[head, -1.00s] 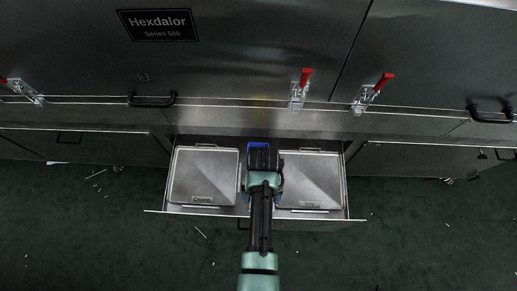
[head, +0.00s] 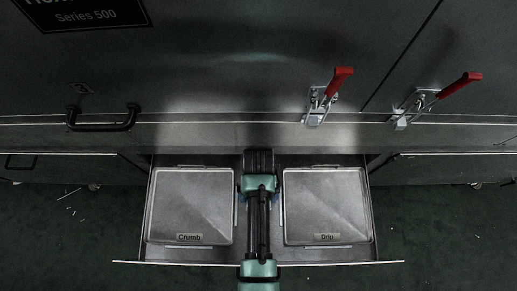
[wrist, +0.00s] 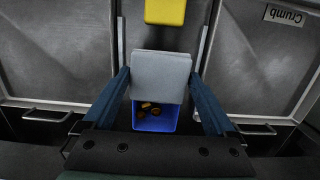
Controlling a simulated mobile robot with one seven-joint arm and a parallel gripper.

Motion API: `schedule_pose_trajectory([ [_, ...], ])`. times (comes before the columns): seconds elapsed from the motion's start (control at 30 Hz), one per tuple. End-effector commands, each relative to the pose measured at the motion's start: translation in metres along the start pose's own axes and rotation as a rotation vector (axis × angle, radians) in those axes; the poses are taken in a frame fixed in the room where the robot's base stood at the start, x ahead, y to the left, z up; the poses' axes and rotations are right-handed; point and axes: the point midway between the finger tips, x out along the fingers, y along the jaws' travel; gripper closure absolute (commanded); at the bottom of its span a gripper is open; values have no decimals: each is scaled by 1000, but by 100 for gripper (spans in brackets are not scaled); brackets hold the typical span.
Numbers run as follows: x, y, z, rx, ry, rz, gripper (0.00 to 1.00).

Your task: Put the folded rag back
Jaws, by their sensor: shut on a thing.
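A grey folded rag (wrist: 160,75) is between the two blue fingers of my gripper (wrist: 160,82) in the wrist view, and the gripper is shut on it. The rag is flat and roughly square, with a fold layer along its near edge. It is above a blue bin (wrist: 146,125) holding several small brass-coloured pieces, and covers part of it. Whether the rag touches the bin is unclear. In the head view my arm hides the rag and fingertips, over the middle of an open drawer (head: 330,262).
A lidded pan marked Crumb (head: 190,205) is at the drawer's left and one marked Drip (head: 325,205) at its right. A yellow object (wrist: 165,11) is in the middle strip. Red-handled latches (head: 341,78) and a black handle (head: 104,119) are on the dryer above.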

Motion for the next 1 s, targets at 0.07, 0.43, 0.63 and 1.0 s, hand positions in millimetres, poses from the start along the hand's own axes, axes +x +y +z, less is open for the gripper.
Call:
schedule_pose_trajectory([
  [0.07, 14, 0, -2, 0, -1, 0, 61],
  [0.43, 54, 0, -7, 0, -1, 0, 61],
  [0.63, 56, 0, -8, 0, 2, 0, 61],
  [1.0, 60, 0, -8, 0, 1, 0, 0],
])
